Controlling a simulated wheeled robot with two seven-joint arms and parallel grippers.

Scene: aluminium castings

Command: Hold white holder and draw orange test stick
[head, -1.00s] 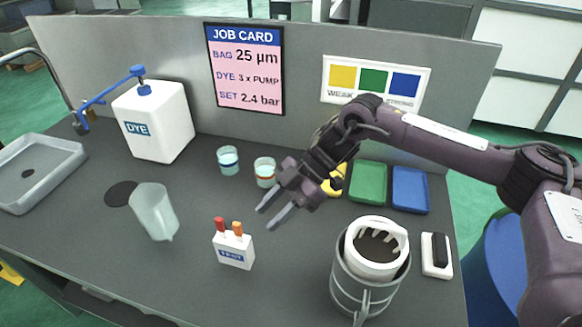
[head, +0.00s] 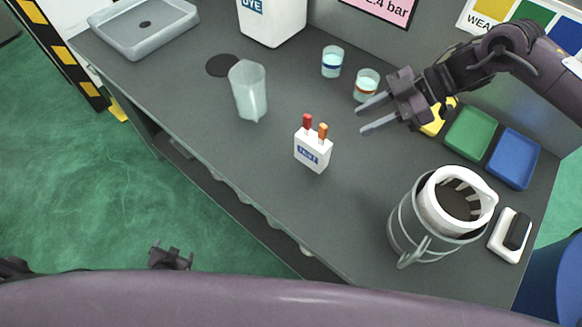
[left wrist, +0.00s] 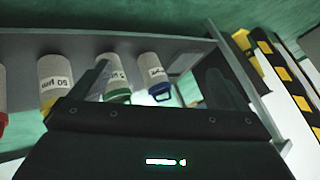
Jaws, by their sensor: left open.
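The white holder (head: 312,152) with a blue label stands upright on the grey table in the head view. A red stick (head: 307,122) and the orange test stick (head: 323,131) stand up from its top, side by side. My right gripper (head: 362,120) is open and empty, its two fingers pointing left towards the orange stick, apart from it. My left gripper is open and empty in the left wrist view (left wrist: 157,42), its fingers wide apart. A dark part that looks like it shows low in the head view, off the table's front edge.
A clear jug (head: 249,92) stands left of the holder, two small cups (head: 332,62) behind it. A metal pot with a white ring (head: 458,203) stands at the front right. Green (head: 472,133) and blue trays (head: 513,159) lie at the right. Labelled cylinders (left wrist: 55,80) show in the left wrist view.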

